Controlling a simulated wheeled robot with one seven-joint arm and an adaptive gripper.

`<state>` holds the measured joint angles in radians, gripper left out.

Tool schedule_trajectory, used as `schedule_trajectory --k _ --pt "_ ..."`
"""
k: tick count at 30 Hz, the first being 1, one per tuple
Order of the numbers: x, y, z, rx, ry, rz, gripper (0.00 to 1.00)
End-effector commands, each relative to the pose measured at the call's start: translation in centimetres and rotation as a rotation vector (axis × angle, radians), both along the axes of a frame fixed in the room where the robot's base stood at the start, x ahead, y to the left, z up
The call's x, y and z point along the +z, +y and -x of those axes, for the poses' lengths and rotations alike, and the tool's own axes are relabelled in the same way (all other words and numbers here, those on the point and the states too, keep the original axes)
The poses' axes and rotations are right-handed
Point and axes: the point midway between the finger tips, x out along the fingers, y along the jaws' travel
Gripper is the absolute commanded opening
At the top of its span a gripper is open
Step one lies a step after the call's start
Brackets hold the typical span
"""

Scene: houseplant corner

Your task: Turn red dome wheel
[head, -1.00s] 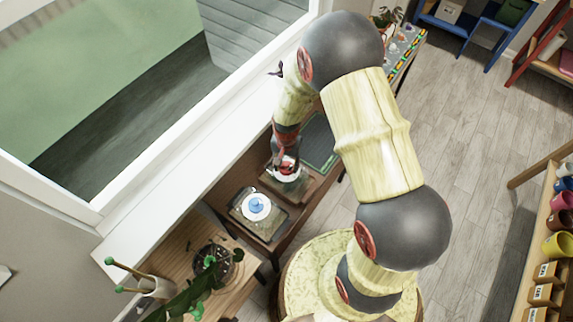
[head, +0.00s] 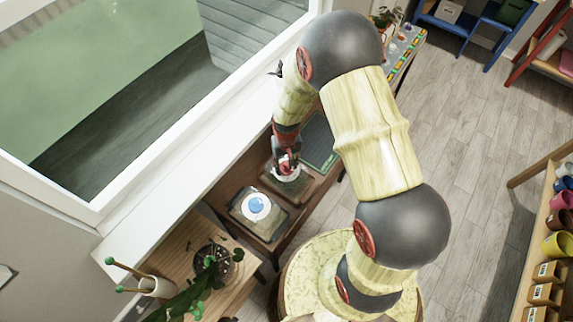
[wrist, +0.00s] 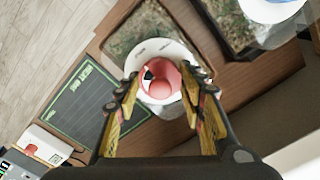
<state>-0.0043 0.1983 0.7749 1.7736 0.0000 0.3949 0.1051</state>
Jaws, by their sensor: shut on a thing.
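The red dome wheel (wrist: 160,80) sits in a white round collar (wrist: 141,58) on a glass-topped planted case in the wrist view. My gripper (wrist: 161,86) reaches down over it, with one finger on each side, shut on the wheel. The finger pads are yellow and dark. In the head view my gripper (head: 287,163) stands over the white collar (head: 285,175) and mostly hides the red wheel.
A second case with a blue knob on a white disc (head: 257,206) stands nearby. A dark green-edged board (wrist: 88,101) lies on the wooden bench on the other side. A potted plant (head: 210,262) and window sill (head: 180,165) are close to the bench.

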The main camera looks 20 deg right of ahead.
Motion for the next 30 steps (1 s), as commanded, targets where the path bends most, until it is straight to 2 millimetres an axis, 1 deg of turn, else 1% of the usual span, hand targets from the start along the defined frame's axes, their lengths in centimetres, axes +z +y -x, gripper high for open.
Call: schedule_trajectory --k 10,11,12,21,30 --pt "0.01 0.00 -0.02 0.002 0.000 0.000 0.14" --pt "0.01 0.00 -0.02 0.002 0.000 0.000 0.40" --pt "0.01 0.00 -0.02 0.002 0.000 0.000 0.42" --pt "0.00 0.00 -0.01 0.002 0.000 0.000 0.58" --pt "0.13 0.00 -0.03 0.002 -0.001 0.000 0.58"
